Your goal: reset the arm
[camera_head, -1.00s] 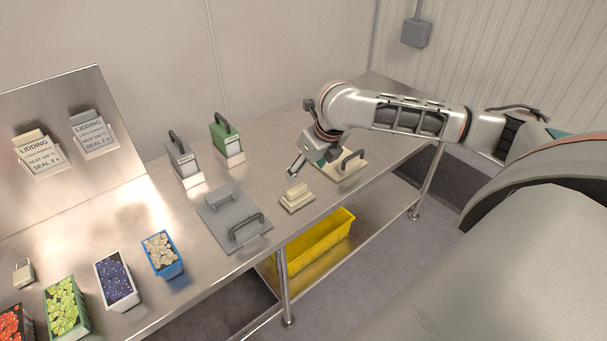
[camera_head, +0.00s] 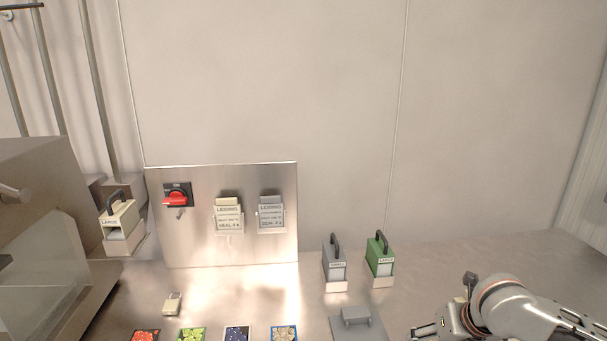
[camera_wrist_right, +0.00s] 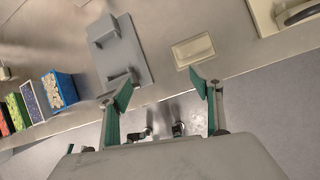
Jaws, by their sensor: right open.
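My right gripper (camera_wrist_right: 162,92) is open and empty in the right wrist view, its green-padded fingers spread apart above the table's front edge. In the head view my right arm (camera_head: 515,310) comes in at the lower right, with the gripper (camera_head: 424,331) partly cut off by the bottom edge. A small cream block (camera_wrist_right: 193,50) lies on the table beyond the fingertips, apart from them. My left gripper is in neither view.
A grey plate with a handle (camera_head: 358,325) lies left of the gripper. Grey (camera_head: 334,262) and green (camera_head: 380,256) handled boxes stand behind. Several food trays (camera_wrist_right: 60,88) line the front left. A panel with a red switch (camera_head: 177,198) stands at the back.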

